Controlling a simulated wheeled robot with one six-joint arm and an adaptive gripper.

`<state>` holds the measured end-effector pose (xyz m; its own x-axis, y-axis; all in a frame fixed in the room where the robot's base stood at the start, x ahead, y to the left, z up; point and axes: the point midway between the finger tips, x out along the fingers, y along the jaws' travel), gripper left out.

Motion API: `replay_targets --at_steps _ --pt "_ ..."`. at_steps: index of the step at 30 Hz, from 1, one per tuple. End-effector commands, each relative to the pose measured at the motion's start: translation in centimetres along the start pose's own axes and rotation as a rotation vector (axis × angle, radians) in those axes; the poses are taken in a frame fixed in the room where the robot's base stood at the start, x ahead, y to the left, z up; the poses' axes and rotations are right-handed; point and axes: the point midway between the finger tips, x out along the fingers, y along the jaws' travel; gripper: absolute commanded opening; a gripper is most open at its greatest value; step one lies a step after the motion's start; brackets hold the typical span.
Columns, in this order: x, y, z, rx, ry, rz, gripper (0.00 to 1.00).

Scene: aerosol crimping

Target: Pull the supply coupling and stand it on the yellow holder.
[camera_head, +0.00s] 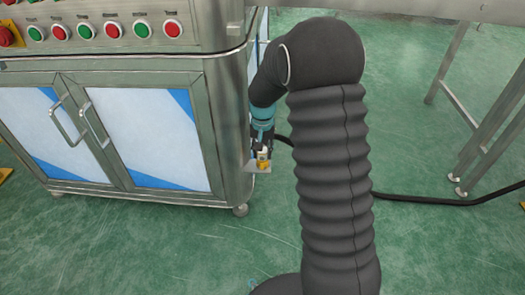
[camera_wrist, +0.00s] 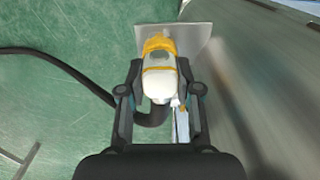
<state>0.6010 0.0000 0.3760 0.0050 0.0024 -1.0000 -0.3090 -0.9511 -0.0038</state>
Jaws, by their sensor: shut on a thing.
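The supply coupling (camera_wrist: 158,84) is a pale, whitish body between the fingers of my gripper (camera_wrist: 159,74) in the wrist view. My gripper is shut on it. The yellow holder (camera_wrist: 159,43) shows just beyond the coupling, on a flat metal plate (camera_wrist: 199,45). The coupling overlaps the holder in this view, and I cannot tell whether it rests in it or is just above it. In the head view my gripper (camera_head: 262,144) points down beside the cabinet's right side, with the yellow holder (camera_head: 264,165) right below. The coupling's lower end is hidden.
A black hose (camera_wrist: 55,62) runs from the coupling across the green floor; it also shows in the head view (camera_head: 430,201). The steel cabinet (camera_head: 227,120) stands close beside my gripper. A metal frame's legs (camera_head: 446,70) stand at right. Open floor lies between.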

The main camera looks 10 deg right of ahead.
Motion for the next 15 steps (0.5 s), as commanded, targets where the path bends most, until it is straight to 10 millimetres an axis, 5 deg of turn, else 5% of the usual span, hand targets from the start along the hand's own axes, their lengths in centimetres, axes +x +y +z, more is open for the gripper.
replay_targets --at_steps 3,4,7,15 --pt "0.14 0.0 0.01 0.0 0.0 0.0 0.0" --pt "0.11 0.0 0.0 0.0 0.0 0.0 0.41" --pt "0.11 0.0 0.0 0.0 0.0 0.0 0.62" --pt "0.1 0.0 0.01 0.0 0.0 0.0 0.62"
